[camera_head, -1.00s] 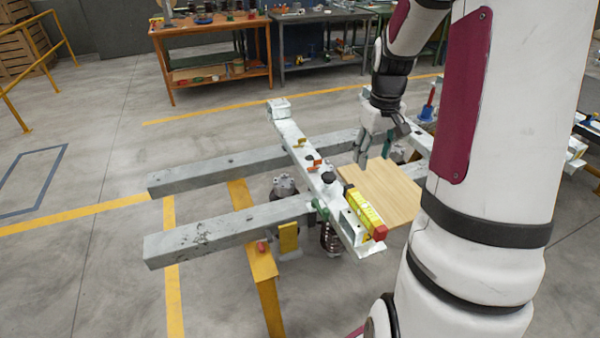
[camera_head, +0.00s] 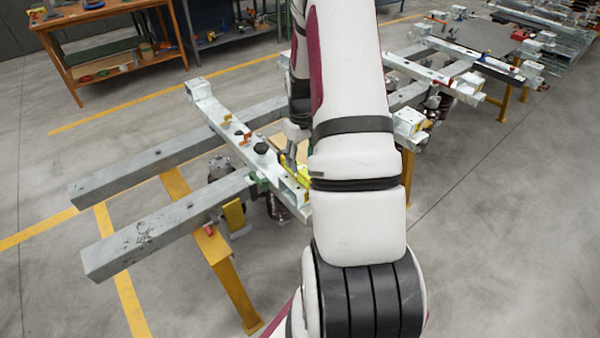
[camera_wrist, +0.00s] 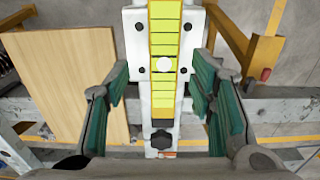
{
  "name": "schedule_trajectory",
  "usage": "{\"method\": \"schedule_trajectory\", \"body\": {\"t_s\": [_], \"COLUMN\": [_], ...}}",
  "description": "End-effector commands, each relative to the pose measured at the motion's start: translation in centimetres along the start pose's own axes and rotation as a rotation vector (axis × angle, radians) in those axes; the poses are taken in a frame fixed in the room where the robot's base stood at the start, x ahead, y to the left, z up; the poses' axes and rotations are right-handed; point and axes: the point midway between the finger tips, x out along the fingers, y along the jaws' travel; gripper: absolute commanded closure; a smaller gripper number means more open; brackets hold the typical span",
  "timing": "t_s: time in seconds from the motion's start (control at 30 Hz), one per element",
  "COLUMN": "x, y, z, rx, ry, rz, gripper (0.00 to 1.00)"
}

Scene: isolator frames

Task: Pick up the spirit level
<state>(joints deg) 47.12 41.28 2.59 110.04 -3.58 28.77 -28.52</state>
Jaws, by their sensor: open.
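The spirit level is a yellow bar that lies lengthwise along a pale metal crossbeam (camera_head: 240,140). In the wrist view the level (camera_wrist: 164,50) runs down the middle from the top edge, with a round white spot on it. My gripper (camera_wrist: 160,88) is open, with green-padded fingers spread on either side of the level and apart from it. In the head view my gripper (camera_head: 292,158) is at the level's near end of the beam, and my arm hides most of the level (camera_head: 303,178).
A black knob (camera_head: 261,148) stands on the crossbeam close to the level. A wooden board (camera_wrist: 65,85) lies left of the level in the wrist view. Long grey beams (camera_head: 150,235) on yellow supports run underneath. More metal frames (camera_head: 455,52) stand at the right.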

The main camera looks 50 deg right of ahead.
Motion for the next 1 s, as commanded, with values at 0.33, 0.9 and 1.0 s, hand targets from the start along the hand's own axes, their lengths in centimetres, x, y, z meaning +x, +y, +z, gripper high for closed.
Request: {"method": "schedule_trajectory", "body": {"t_s": [0.33, 0.9, 1.0], "x": [3.8, 5.2, 5.2], "y": [-0.5, -0.5, -0.5], "z": [0.0, -0.1, -0.1], "rx": [-0.001, 0.000, 0.000], "ry": [-0.002, 0.000, 0.000], "rz": [-0.001, 0.000, 0.000], "gripper": [0.50, 0.84, 1.00]}}
